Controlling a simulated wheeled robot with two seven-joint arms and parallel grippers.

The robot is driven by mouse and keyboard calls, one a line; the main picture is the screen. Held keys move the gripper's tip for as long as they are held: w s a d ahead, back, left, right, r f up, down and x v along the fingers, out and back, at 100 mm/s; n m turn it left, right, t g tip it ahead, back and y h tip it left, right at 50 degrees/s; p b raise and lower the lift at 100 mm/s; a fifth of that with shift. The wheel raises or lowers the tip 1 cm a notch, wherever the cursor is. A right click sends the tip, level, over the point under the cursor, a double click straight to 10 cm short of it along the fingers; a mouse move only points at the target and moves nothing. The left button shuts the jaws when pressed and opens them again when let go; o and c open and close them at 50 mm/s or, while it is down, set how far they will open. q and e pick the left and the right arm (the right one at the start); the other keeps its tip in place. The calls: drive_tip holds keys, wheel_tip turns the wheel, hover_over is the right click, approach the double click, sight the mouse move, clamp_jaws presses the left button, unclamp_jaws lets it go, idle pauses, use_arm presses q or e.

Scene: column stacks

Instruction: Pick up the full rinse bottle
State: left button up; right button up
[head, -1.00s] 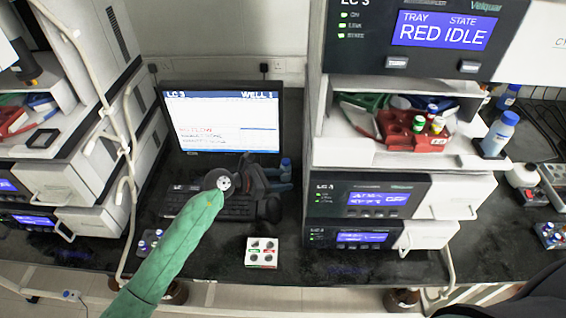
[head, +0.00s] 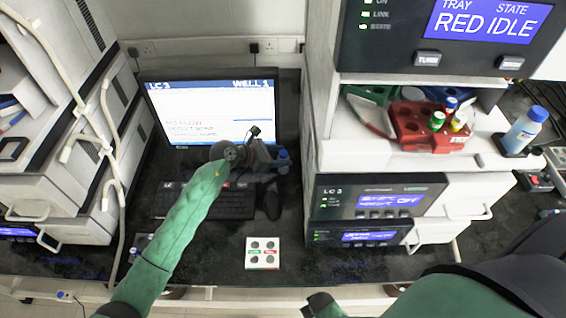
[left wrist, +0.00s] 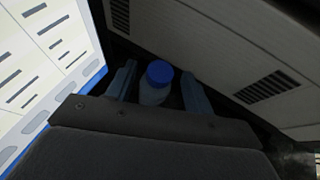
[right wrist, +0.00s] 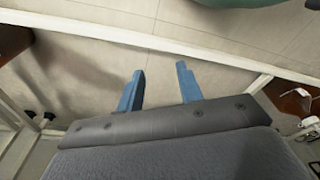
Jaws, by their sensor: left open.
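A small bottle with a blue cap (head: 283,156) stands at the back of the bench, right of the monitor. My left gripper (head: 275,166) reaches towards it. In the left wrist view the bottle (left wrist: 156,92) shows between the two open blue fingers, its lower part hidden by the gripper body; I cannot tell whether they touch it. Another blue-capped bottle (head: 524,132) stands in a dark holder on the right instrument's shelf. I cannot tell how full the bench bottle is. My right gripper (right wrist: 160,82) is open and empty, above the floor by the bench.
The monitor (head: 215,112), keyboard (head: 215,204) and mouse (head: 268,200) lie around my left arm. The right instrument stack (head: 375,195) walls in the narrow bay. A white four-hole block (head: 262,253) sits at the front. A red vial rack (head: 425,128) is on the shelf.

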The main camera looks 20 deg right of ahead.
use_arm(q)
drive_tip(key=shift+x, duration=1.15)
drive_tip(key=shift+w+d+f, duration=0.1)
drive_tip(key=shift+w+d, duration=0.05)
drive_tip(key=shift+d, duration=0.1)
drive_tip(key=shift+d+f, duration=0.1)
drive_tip(key=shift+d, duration=0.05)
use_arm(e)
drive_tip(key=shift+w+a+r, duration=0.1)
drive_tip(key=shift+w+r, duration=0.05)
drive_tip(key=shift+r, duration=0.25)
drive_tip(key=shift+w+a+r, duration=0.1)
drive_tip(key=shift+r, duration=0.3)
use_arm(q)
drive_tip(key=shift+c, duration=0.2)
drive_tip(key=c, duration=0.7)
drive_tip(key=shift+c, duration=0.6)
use_arm(e)
drive_tip(key=shift+s+f, duration=0.1)
drive_tip(key=shift+s, duration=0.1)
